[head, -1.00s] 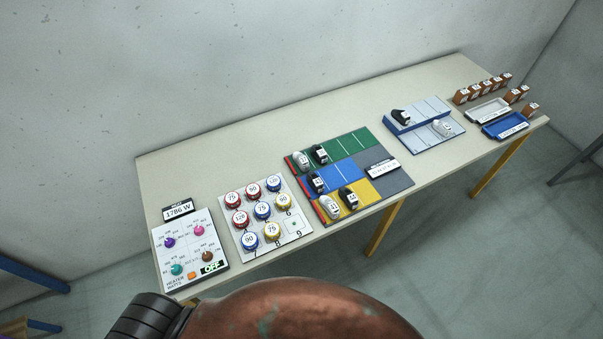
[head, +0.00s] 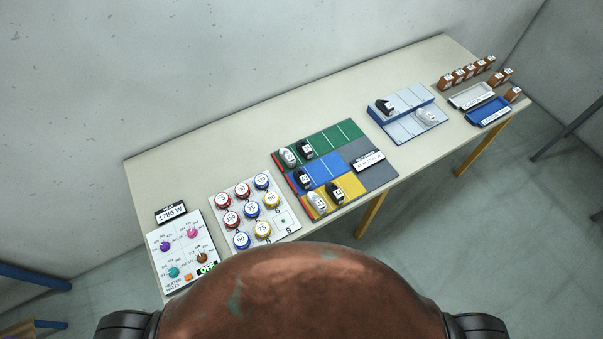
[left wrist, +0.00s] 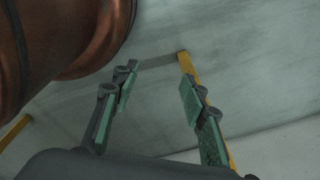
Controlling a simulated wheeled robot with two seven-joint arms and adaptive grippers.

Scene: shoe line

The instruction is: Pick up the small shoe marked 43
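Several small shoes, black or white with number tags, stand on a coloured board (head: 350,141) in the head view. A white shoe (head: 288,156) and a black shoe (head: 305,149) are on green, a black shoe (head: 303,180) is on blue, and a white shoe (head: 317,203) and a black shoe (head: 336,192) are on yellow. Another black shoe (head: 385,107) and white shoe (head: 427,117) are on a blue-grey rack. The tags are too small to tell which reads 43. My left gripper (left wrist: 157,88) is open and empty in the left wrist view. My right gripper is not visible.
On the long table (head: 225,135), a knob panel (head: 180,277) and a board of round pieces (head: 288,232) lie left. The rack (head: 412,96), a grey tray (head: 472,96), a blue tray (head: 489,112) and brown tagged blocks (head: 468,71) are right. The table's back strip is clear.

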